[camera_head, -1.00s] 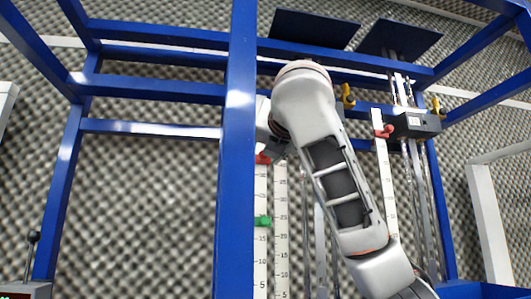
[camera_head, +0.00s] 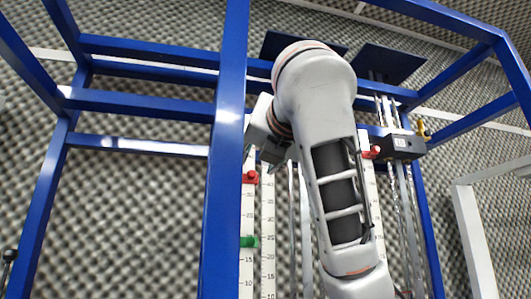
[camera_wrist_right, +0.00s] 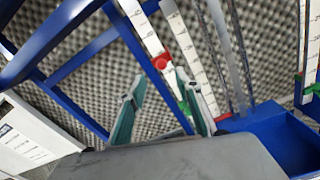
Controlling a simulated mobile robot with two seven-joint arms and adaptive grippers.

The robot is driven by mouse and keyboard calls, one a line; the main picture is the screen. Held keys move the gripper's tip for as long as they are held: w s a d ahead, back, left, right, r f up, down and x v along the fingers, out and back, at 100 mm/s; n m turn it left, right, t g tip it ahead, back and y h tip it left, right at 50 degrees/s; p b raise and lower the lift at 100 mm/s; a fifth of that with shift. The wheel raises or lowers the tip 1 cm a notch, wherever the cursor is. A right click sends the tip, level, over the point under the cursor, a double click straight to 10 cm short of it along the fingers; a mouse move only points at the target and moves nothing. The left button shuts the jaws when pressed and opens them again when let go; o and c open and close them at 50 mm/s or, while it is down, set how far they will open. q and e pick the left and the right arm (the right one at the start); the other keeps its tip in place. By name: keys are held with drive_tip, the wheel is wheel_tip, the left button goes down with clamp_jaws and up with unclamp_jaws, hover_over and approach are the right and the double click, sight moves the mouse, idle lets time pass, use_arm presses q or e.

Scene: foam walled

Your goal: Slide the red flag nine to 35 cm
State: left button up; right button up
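A red flag (camera_head: 250,177) sits on the left white ruler (camera_head: 246,215), with a green flag (camera_head: 249,241) lower on the same ruler. I cannot read its exact mark or a nine on it. My right gripper (camera_head: 262,152) is just above and beside this red flag in the head view, partly hidden by my own wrist. In the right wrist view the gripper (camera_wrist_right: 156,82) is open and empty, with teal pads apart. The red flag (camera_wrist_right: 160,62) shows between and beyond the fingertips, apparently not gripped. The green flag (camera_wrist_right: 184,106) is partly hidden by a finger. My left gripper is out of view.
A blue frame post (camera_head: 222,180) stands close left of the rulers. Another red flag (camera_head: 371,153) sits on a ruler at right, near a black block (camera_head: 401,145) on metal rods. A yellow clamp (camera_head: 424,131) is at the right. Grey foam covers the walls.

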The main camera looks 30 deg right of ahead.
drive_tip(key=v, duration=0.4)
drive_tip(key=shift+d, duration=0.2)
idle(0.3)
drive_tip(key=shift+s+f, duration=0.1)
idle(0.4)
